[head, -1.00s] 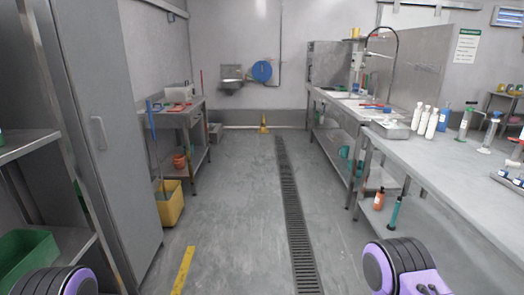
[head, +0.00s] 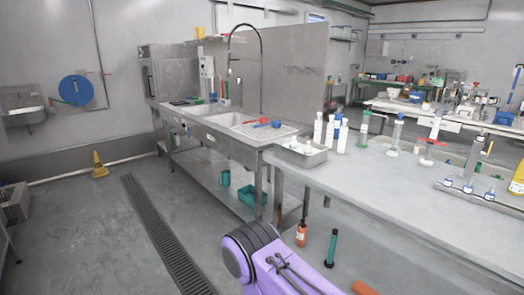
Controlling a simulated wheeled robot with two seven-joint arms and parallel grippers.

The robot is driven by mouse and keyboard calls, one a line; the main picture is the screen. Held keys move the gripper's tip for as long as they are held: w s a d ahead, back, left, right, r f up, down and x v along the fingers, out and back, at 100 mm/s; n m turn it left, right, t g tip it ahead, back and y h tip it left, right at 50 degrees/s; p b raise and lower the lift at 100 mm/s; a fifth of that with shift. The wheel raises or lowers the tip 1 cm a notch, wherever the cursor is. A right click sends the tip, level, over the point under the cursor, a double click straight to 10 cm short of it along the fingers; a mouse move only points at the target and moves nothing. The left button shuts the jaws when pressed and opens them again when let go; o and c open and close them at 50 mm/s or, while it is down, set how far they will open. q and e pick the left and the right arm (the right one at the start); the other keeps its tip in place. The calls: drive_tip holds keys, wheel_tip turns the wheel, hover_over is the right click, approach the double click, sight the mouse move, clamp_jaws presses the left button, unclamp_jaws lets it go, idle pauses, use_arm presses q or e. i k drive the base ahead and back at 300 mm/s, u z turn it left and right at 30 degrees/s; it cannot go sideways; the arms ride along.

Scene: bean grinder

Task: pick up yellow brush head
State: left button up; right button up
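I cannot make out a yellow brush head for certain in the head view. A red-handled item (head: 251,122) and a blue item (head: 276,124) lie on the drainboard beside the sink. Neither of my grippers is in view; only a purple and black part of my arm shows at the bottom.
A long steel bench (head: 390,185) with white bottles (head: 318,130) and a metal tray (head: 300,150) fills the right. A yellow cone (head: 99,166) stands on the floor at left. A drain grate (head: 165,235) crosses open floor. A green bottle-like item (head: 332,248) stands low under the bench.

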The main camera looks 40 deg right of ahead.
sight(307, 149)
drive_tip(key=z, duration=0.45)
drive_tip(key=i, duration=1.2)
drive_tip(key=z, duration=1.75)
drive_tip(key=i, duration=1.1)
drive_tip(key=z, duration=0.7)
